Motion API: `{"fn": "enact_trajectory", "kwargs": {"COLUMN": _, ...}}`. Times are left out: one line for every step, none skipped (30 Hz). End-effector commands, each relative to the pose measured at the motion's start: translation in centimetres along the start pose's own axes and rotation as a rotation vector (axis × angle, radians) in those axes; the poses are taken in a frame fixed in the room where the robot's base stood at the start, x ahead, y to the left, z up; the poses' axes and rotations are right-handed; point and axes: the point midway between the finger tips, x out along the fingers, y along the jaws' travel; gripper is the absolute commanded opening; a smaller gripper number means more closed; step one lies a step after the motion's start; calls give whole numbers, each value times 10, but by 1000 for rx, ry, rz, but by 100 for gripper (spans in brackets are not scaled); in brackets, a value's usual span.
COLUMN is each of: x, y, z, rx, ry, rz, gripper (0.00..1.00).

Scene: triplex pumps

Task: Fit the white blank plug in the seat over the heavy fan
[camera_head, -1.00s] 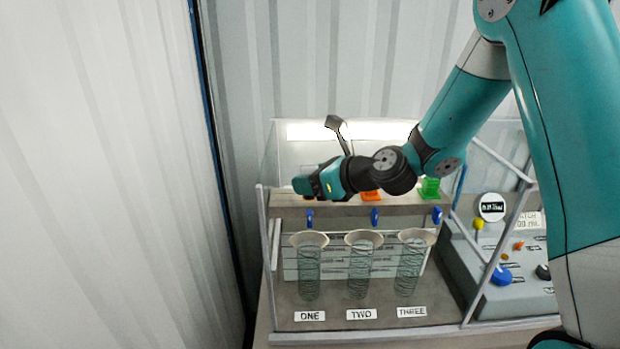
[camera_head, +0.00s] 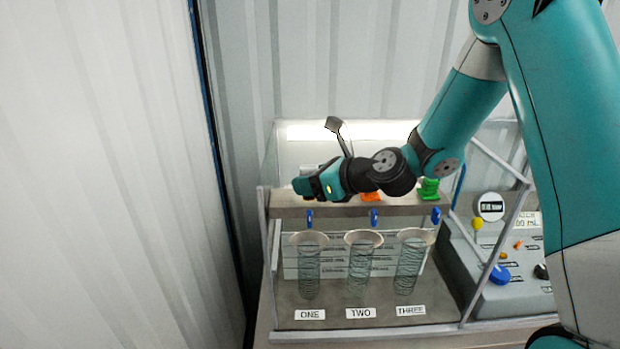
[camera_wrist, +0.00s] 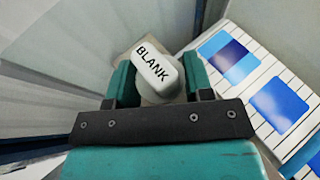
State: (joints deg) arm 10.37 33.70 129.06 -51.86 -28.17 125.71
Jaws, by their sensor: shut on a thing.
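The white blank plug (camera_wrist: 152,68), lettered BLANK, is in the wrist view between the two teal fingers of my gripper (camera_wrist: 158,80). The fingers are shut on its sides. In the head view my gripper (camera_head: 303,187) is at the left end of the grey shelf (camera_head: 340,210), above the cylinder labelled ONE. The plug is not clearly seen there, and its seat is hidden. I cannot tell which has the heavy fan.
An orange block (camera_head: 370,197) and a green block (camera_head: 429,189) are on the shelf to the right of my gripper. A grey console (camera_head: 510,290) with knobs stands at right. A corrugated wall is close at left.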

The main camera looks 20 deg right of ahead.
Motion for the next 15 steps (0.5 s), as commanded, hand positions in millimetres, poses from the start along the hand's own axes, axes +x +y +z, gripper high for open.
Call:
{"fn": "enact_trajectory", "kwargs": {"x": 0, "y": 0, "z": 0, "rx": 0, "ry": 0, "rz": 0, "gripper": 24}}
{"fn": "enact_trajectory", "kwargs": {"x": 0, "y": 0, "z": 0, "rx": 0, "ry": 0, "rz": 0, "gripper": 24}}
{"fn": "enact_trajectory", "kwargs": {"x": 0, "y": 0, "z": 0, "rx": 0, "ry": 0, "rz": 0, "gripper": 24}}
{"fn": "enact_trajectory", "kwargs": {"x": 0, "y": 0, "z": 0, "rx": 0, "ry": 0, "rz": 0, "gripper": 24}}
{"fn": "enact_trajectory", "kwargs": {"x": 0, "y": 0, "z": 0, "rx": 0, "ry": 0, "rz": 0, "gripper": 24}}
{"fn": "enact_trajectory", "kwargs": {"x": 0, "y": 0, "z": 0, "rx": 0, "ry": 0, "rz": 0, "gripper": 24}}
{"fn": "enact_trajectory", "kwargs": {"x": 0, "y": 0, "z": -1, "rx": 0, "ry": 0, "rz": 0, "gripper": 24}}
{"fn": "enact_trajectory", "kwargs": {"x": 0, "y": 0, "z": -1, "rx": 0, "ry": 0, "rz": 0, "gripper": 24}}
{"fn": "enact_trajectory", "kwargs": {"x": 1, "y": 0, "z": -2, "rx": 0, "ry": 0, "rz": 0, "gripper": 24}}
{"fn": "enact_trajectory", "kwargs": {"x": 1, "y": 0, "z": -2, "rx": 0, "ry": 0, "rz": 0, "gripper": 24}}
{"fn": "enact_trajectory", "kwargs": {"x": 1, "y": 0, "z": -3, "rx": 0, "ry": 0, "rz": 0, "gripper": 24}}
{"fn": "enact_trajectory", "kwargs": {"x": 2, "y": 0, "z": -4, "rx": 1, "ry": 0, "rz": 0, "gripper": 24}}
{"fn": "enact_trajectory", "kwargs": {"x": 2, "y": 0, "z": -5, "rx": 1, "ry": 0, "rz": 0, "gripper": 24}}
{"fn": "enact_trajectory", "kwargs": {"x": 2, "y": 0, "z": -6, "rx": 1, "ry": 0, "rz": 0, "gripper": 24}}
{"fn": "enact_trajectory", "kwargs": {"x": 3, "y": 0, "z": -6, "rx": 1, "ry": 0, "rz": 0, "gripper": 24}}
